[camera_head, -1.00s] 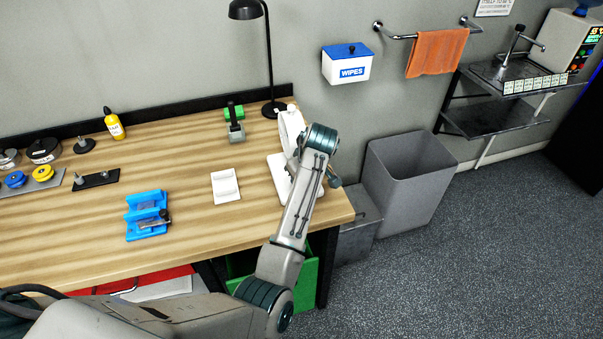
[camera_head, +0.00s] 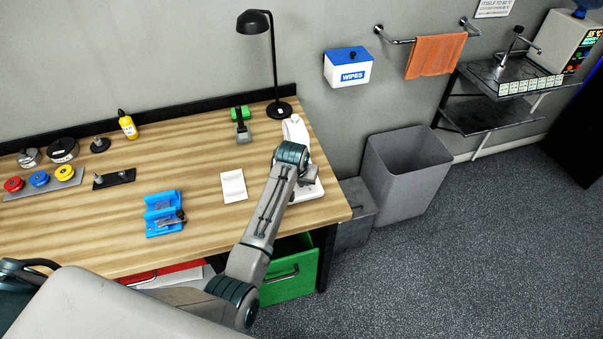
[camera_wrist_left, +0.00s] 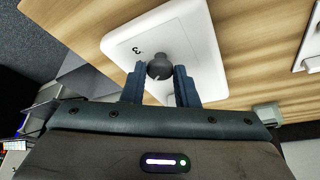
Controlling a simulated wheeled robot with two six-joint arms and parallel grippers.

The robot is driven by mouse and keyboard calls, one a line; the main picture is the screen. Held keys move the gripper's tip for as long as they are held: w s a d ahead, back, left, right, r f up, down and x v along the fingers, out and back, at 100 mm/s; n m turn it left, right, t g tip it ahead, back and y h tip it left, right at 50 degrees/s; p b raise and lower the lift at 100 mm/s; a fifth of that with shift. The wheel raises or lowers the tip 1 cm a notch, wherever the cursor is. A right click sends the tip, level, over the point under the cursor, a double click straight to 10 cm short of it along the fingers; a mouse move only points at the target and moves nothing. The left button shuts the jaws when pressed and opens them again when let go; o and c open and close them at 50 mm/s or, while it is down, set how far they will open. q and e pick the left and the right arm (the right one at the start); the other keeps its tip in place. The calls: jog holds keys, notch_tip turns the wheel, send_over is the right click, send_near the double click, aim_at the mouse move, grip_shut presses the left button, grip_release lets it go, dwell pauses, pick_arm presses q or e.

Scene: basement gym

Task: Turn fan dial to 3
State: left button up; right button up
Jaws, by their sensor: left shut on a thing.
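The white fan (camera_head: 294,130) stands at the right end of the wooden workbench, partly hidden behind my left arm. Its white base also fills the upper middle of the left wrist view (camera_wrist_left: 205,45). The dark round dial (camera_wrist_left: 158,66) sits on this base, with a printed "3" (camera_wrist_left: 136,50) beside it. My left gripper (camera_wrist_left: 159,78) has one blue finger on each side of the dial and is shut on it. A small light mark shows on the dial's lower side; its exact setting is hard to read. My right gripper is not in view.
A grey bin (camera_head: 405,185) stands on the floor to the right. A green drawer (camera_head: 290,270) sits below the bench.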

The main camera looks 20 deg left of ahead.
pick_arm(q)
jog(key=m+h, duration=0.1)
jog(key=m, duration=0.1)
jog(key=shift+a+m, duration=0.2)
jog(key=shift+m, duration=0.2)
jog(key=shift+a+m+g+h, duration=0.1)
jog(key=shift+m+g+h, duration=0.35)
jog(key=shift+m, duration=1.15)
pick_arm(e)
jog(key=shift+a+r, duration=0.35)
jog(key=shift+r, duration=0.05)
pick_arm(q)
jog(key=shift+h, duration=0.25)
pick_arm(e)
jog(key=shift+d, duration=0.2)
pick_arm(q)
jog(key=o, duration=0.7)
jog(key=shift+o, duration=1.4)
jog(key=shift+w+f, duration=0.1)
jog(key=shift+w, duration=0.1)
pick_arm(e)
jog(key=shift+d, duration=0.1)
